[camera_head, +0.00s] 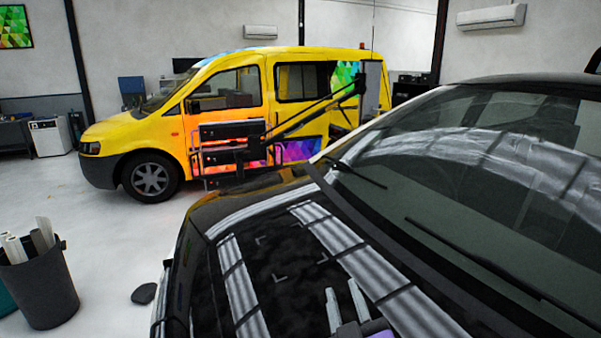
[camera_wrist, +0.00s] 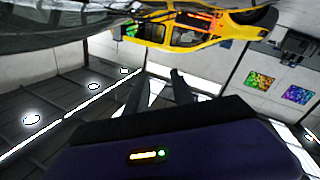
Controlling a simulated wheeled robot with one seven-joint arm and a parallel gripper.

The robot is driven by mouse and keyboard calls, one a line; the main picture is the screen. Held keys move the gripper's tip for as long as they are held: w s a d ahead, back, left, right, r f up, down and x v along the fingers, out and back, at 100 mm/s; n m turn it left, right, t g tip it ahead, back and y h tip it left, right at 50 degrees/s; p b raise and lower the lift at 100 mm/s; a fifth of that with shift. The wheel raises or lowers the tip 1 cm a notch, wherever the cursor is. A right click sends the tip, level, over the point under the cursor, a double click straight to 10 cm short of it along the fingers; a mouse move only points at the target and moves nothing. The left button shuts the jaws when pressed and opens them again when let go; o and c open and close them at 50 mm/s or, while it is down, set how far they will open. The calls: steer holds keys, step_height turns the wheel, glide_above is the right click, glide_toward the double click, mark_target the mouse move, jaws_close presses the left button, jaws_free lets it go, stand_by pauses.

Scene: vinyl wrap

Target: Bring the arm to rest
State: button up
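My gripper (camera_head: 345,305) shows at the bottom middle of the head view, in front of the black car's hood. Its two pale fingers point up in the picture and stand apart, with a gap between them. In the wrist view my gripper (camera_wrist: 160,88) also shows two separate fingers with nothing between them. A purple part of my arm sits at the lower edge of the head view. The rest of my arm is out of view.
A black car (camera_head: 275,265) fills the right and front. A yellow van (camera_head: 215,110) stands behind it with a machine (camera_head: 235,135) before its side. A dark bin (camera_head: 42,290) with rolls (camera_head: 30,243) stands at lower left. The pale floor (camera_head: 110,235) is mostly clear.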

steer(key=s+d+f+m+g, duration=0.1)
steer(key=s+d+f, duration=0.3)
steer(key=s, duration=1)
steer(key=s+d+f+m+g+b, duration=0.1)
steer(key=s+d+f+m, duration=0.2)
steer(key=s, duration=1)
steer(key=s+d+f+m+g+h, duration=0.1)
steer(key=s+d+f, duration=0.4)
steer(key=s, duration=0.9)
step_height(320, 180, down, 2)
steer(key=shift+s+d+f+m+g, duration=0.15)
steer(key=shift+s+m+g, duration=0.15)
steer(key=shift+m, duration=0.2)
steer(key=shift+d, duration=0.15)
